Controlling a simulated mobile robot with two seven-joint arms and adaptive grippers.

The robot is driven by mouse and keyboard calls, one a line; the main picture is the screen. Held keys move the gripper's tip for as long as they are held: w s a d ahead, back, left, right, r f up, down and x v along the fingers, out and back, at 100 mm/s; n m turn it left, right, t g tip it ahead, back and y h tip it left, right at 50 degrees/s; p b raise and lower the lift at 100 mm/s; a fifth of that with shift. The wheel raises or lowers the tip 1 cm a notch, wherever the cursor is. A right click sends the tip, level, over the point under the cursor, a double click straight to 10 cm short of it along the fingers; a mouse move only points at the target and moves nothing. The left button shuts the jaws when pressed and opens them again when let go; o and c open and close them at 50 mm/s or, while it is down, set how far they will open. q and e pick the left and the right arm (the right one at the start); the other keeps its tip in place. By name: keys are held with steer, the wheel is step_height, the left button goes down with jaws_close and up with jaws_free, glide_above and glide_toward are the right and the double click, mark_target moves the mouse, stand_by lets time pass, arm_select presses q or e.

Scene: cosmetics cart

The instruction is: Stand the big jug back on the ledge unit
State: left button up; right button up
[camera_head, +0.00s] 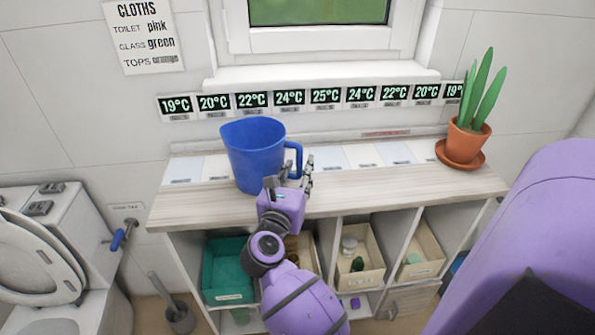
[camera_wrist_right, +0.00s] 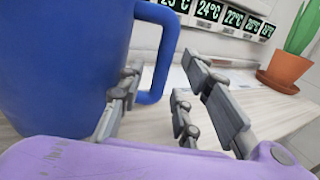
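The big blue jug (camera_head: 252,155) is upright at the left-middle of the wooden-topped ledge unit (camera_head: 390,187), its handle facing right. Its base meets the top as far as I can see. My right gripper (camera_head: 296,173) is at the handle side. In the right wrist view, the jug (camera_wrist_right: 65,65) fills the left side. The open fingers of the right gripper (camera_wrist_right: 155,105) lie either side of the lower handle, one finger near the jug wall and the others to the right with a visible gap. My left gripper is not in view.
A potted plant (camera_head: 467,138) on a saucer stands at the unit's right end. Temperature cards (camera_head: 325,96) line the wall behind. Bins, including a teal one (camera_head: 228,268), fill the shelves below. A toilet (camera_head: 50,260) is at left. The top between jug and plant is clear.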

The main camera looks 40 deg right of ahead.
steer(key=shift+r, duration=0.1)
steer(key=shift+a+r, duration=0.1)
steer(key=shift+r, duration=0.15)
steer(key=b+v, duration=0.2)
steer(key=v, duration=1)
steer(key=shift+f, duration=0.1)
stand_by(0.8)
